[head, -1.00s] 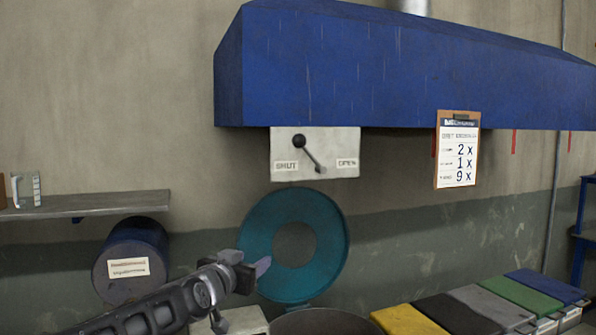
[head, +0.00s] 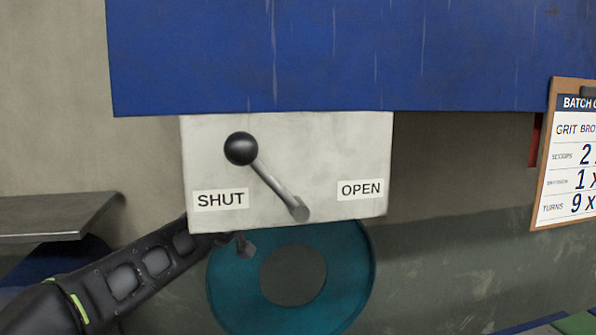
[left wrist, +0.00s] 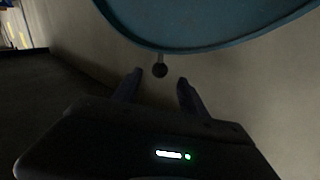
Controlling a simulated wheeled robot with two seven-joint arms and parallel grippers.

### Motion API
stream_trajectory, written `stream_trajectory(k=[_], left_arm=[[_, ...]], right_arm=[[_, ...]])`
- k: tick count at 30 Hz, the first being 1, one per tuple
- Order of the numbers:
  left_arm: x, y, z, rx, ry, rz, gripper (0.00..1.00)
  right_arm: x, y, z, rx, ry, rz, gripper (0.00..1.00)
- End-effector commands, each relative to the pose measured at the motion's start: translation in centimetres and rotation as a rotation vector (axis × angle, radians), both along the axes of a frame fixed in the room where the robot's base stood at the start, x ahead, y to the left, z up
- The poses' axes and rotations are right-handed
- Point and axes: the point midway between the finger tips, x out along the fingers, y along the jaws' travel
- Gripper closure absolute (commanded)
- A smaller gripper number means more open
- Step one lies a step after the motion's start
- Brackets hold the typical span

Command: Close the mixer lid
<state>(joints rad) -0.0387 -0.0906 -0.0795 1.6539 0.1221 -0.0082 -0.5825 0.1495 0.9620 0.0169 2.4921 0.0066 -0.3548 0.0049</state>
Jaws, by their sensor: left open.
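The mixer lid (head: 348,278) is a round teal disc with a grey centre, standing raised against the wall in the head view. My left gripper (head: 240,243) is at its upper left edge, just below the lever panel. In the left wrist view the lid's rim (left wrist: 215,47) spans the top. A small dark knob (left wrist: 160,70) shows below the rim, ahead of and between the spread, empty fingertips of my left gripper (left wrist: 156,84). The mixer bowl is out of view now. My right gripper is not in view.
A pale panel (head: 330,140) above the lid carries a black-knobbed lever (head: 272,183), its knob on the SHUT side. The blue hood (head: 330,50) hangs above it. A shelf (head: 50,218) is at left, a clipboard (head: 572,150) at right.

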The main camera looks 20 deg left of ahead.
Motion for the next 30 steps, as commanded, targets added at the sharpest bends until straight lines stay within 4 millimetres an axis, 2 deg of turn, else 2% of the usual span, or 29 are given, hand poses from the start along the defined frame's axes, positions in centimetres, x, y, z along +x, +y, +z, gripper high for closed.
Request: stream_trajectory(k=[7,11,24,30], left_arm=[[0.1,0.0,0.0,0.0,0.0,0.0,0.5],[0.8,0.0,-0.1,0.0,0.0,0.0,0.5],[6.9,0.3,0.0,0.001,0.001,0.0,0.5],[7.8,0.4,0.0,-0.001,0.001,0.001,0.5]], right_arm=[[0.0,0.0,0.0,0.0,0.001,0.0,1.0],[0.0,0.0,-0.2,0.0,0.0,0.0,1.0],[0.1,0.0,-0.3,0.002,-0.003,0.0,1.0],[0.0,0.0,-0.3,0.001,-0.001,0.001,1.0]])
